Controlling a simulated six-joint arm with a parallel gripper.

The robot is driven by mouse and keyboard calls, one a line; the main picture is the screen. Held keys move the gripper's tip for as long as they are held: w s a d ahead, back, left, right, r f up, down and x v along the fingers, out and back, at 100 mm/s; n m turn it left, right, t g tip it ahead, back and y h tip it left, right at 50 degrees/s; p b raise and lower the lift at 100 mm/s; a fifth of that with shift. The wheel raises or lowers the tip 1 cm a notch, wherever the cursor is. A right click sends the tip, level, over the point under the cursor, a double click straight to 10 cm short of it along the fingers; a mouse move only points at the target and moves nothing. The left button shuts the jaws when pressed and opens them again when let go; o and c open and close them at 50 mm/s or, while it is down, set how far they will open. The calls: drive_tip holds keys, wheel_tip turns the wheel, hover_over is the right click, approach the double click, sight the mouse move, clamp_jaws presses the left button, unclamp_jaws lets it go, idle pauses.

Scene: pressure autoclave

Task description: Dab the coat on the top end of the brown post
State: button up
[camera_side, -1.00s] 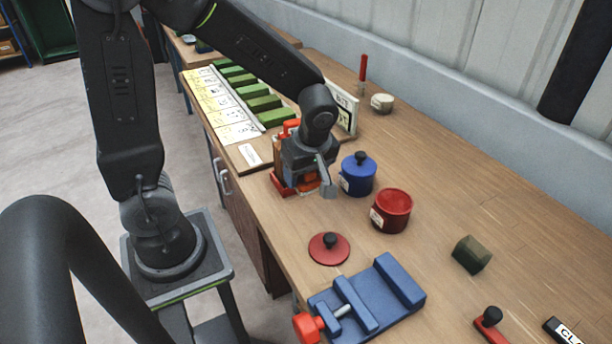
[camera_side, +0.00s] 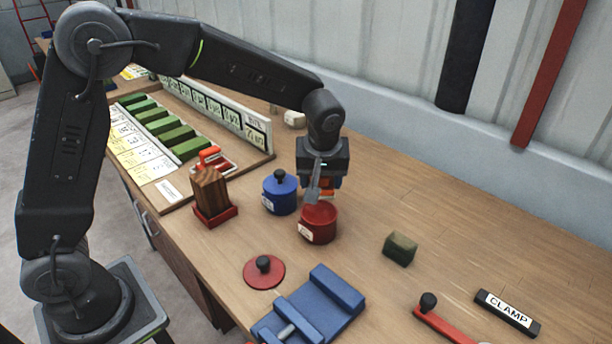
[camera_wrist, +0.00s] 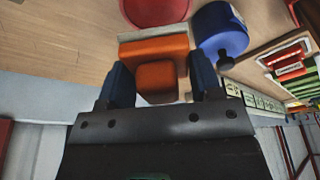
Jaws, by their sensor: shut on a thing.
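The brown post (camera_side: 209,187) stands upright in a red base (camera_side: 215,215), left of the pots; its striped wood top end faces up. My gripper (camera_side: 318,190) is at the red open pot (camera_side: 319,226), right of the post and apart from it. It is shut on an orange block-like tool (camera_wrist: 160,77), which sits between the fingers in the wrist view. The orange tool also shows behind a finger in the side view (camera_side: 328,194). The red pot also shows in the wrist view (camera_wrist: 155,10).
A blue lidded pot (camera_side: 281,196) stands just left of the red pot. A red lid (camera_side: 262,272) and a blue vise (camera_side: 318,305) lie nearer. A dark green block (camera_side: 400,249) is at right. A rack of green blocks (camera_side: 170,137) stands behind the post.

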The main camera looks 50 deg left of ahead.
sight(319, 208)
drive_tip(key=shift+f, duration=2.6)
drive_tip(key=shift+f, duration=0.6)
drive_tip(key=shift+r, duration=0.1)
drive_tip(key=shift+r, duration=3.5)
